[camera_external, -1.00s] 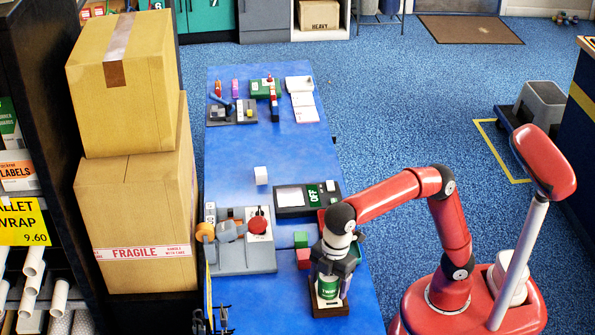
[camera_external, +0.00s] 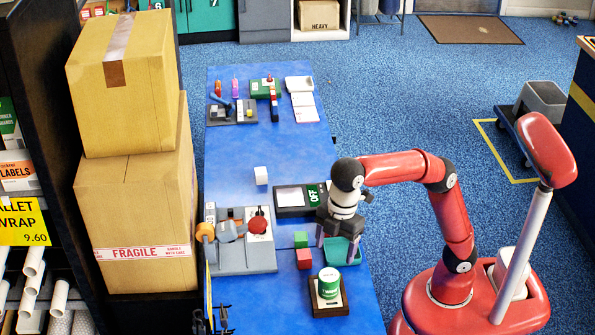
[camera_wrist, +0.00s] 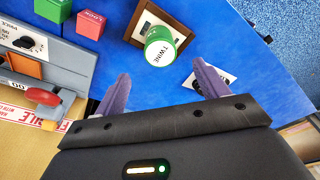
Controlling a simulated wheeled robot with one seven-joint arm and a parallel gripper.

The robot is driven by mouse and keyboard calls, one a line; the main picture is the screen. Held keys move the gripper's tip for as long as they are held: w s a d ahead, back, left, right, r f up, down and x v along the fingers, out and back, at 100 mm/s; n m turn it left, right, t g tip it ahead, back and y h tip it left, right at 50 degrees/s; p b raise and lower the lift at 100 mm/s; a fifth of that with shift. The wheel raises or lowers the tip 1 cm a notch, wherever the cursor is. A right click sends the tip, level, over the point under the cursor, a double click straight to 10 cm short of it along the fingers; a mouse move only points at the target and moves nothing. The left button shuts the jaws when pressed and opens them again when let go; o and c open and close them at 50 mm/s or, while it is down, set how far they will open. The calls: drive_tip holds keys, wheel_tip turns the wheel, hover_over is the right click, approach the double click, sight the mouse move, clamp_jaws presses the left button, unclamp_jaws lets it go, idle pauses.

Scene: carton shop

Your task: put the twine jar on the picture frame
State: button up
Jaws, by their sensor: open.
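The twine jar (camera_external: 329,284), green and white, stands upright on the picture frame (camera_external: 331,309), a dark-brown wooden frame lying flat near the front of the blue table. In the wrist view the jar (camera_wrist: 160,50) is seen over the frame (camera_wrist: 136,28), beyond my fingers. My gripper (camera_external: 338,243) is open and empty, apart from the jar, above and behind it over the teal tray area. Its two purple-grey fingers (camera_wrist: 161,78) also show spread in the wrist view.
A green block (camera_external: 301,239) and a red block (camera_external: 304,258) sit left of my gripper. A teal tray (camera_external: 347,256) is partly hidden by it.

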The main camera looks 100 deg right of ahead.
drive_tip(key=s+d+f+m+t, duration=0.2)
drive_tip(key=s+d+f+m, duration=0.2)
drive_tip(key=s+d+f, duration=0.4)
drive_tip(key=s+d+f+m+t+h, duration=0.1)
drive_tip(key=s+d+f+m+t, duration=0.1)
drive_tip(key=s+d+f+m, duration=0.3)
drive_tip(key=s+d+f, duration=0.4)
drive_tip(key=s+f, duration=0.2)
drive_tip(key=s, duration=0.4)
drive_tip(key=shift+d, duration=0.15)
